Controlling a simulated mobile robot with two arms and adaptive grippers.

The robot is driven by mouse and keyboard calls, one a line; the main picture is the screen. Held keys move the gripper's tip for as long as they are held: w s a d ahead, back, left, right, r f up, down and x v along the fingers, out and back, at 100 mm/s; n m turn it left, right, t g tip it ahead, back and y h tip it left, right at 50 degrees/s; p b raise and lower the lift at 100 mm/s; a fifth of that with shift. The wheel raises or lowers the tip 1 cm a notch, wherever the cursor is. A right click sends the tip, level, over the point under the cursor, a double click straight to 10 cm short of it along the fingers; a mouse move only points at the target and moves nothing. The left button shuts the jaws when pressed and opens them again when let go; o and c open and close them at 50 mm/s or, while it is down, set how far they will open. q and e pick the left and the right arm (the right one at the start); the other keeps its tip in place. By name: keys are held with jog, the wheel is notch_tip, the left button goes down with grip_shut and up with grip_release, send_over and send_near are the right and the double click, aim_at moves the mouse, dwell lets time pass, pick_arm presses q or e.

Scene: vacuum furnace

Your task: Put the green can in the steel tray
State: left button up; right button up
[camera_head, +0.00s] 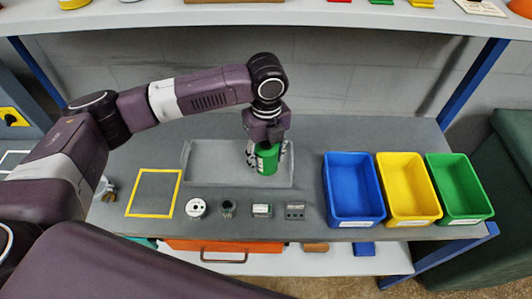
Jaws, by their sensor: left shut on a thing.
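The green can (267,160) is upright between the fingers of my left gripper (266,153). My left gripper points down and is shut on the can. The shallow grey steel tray (212,178) lies on the bench behind a row of small parts. The can is over the right part of the tray. I cannot tell whether its base touches the tray floor. My right gripper is not in view.
Blue (352,190), yellow (407,190) and green (458,188) bins stand to the right. Several small parts, among them a white round one (196,208), line the front of the tray. A yellow-outlined square (154,193) is at left. A shelf (300,14) runs above the bench.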

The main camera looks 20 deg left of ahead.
aim_at(267, 143)
pick_arm(q)
jog(key=w, duration=0.3)
jog(key=shift+a, duration=0.4)
notch_tip(267, 143, down, 3)
jog(key=shift+r+p, duration=0.1)
jog(key=shift+p, duration=0.65)
jog(key=shift+f, duration=0.35)
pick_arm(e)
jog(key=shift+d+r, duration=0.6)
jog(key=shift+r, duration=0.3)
pick_arm(q)
jog(key=shift+f, duration=0.1)
jog(key=o, duration=1.6)
jog(key=shift+s, duration=0.1)
notch_tip(267, 143, up, 6)
jog(key=shift+r+b, duration=0.2)
jog(key=shift+b, duration=0.55)
jog(key=shift+r, duration=0.7)
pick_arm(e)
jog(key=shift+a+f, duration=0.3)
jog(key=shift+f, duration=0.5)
